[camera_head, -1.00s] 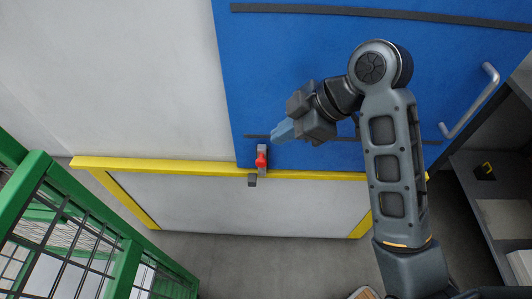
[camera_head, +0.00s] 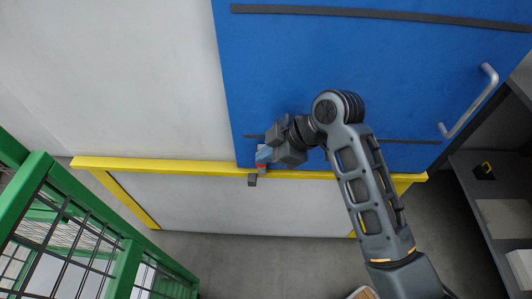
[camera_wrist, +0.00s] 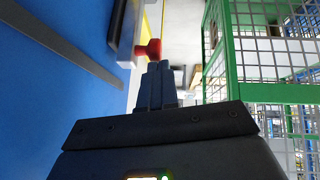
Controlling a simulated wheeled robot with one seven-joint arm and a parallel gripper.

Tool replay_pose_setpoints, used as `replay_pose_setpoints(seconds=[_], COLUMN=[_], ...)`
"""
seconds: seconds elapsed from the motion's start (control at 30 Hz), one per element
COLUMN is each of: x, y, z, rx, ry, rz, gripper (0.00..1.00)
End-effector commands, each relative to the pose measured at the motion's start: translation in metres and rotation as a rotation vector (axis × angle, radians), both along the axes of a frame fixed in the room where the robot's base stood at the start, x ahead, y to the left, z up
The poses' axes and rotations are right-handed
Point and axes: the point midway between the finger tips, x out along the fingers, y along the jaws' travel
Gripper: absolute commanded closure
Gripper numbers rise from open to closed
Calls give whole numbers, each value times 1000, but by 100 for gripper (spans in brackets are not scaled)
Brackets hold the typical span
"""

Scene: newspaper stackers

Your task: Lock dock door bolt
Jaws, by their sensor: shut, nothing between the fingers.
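The dock door (camera_head: 290,60) is a blue panel with dark strips. Its bolt (camera_head: 262,167) sits at the door's lower left corner by the yellow frame, with a red knob that is mostly hidden behind my fingers in the head view. In the wrist view the red knob (camera_wrist: 152,48) shows just beyond my fingertips, on a pale bolt body (camera_wrist: 139,27). My gripper (camera_head: 264,155) is shut and empty, its blue-grey fingertips at the knob; it also shows in the wrist view (camera_wrist: 159,70). I cannot tell whether they touch. A dark grey block (camera_head: 252,180) sits on the yellow frame below the bolt.
A yellow frame bar (camera_head: 160,163) runs along the door's lower edge. A green mesh cage (camera_head: 35,190) stands at the lower left. A metal handle (camera_head: 470,105) is on the door's right side. A grey shelf (camera_head: 490,215) stands at the right.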

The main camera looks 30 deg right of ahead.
Motion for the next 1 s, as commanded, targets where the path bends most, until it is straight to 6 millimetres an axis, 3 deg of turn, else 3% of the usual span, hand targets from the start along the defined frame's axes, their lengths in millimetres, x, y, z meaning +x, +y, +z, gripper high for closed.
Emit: replay_pose_setpoints(seconds=[0.17,0.47,0.83,1.0], x=[0,0,-1,3], y=[0,0,0,6], z=[-6,-49,-51,-38], rx=[1,1,0,0], ry=[1,1,10,8], rz=[0,0,-2,0], gripper=[100,100,100,100])
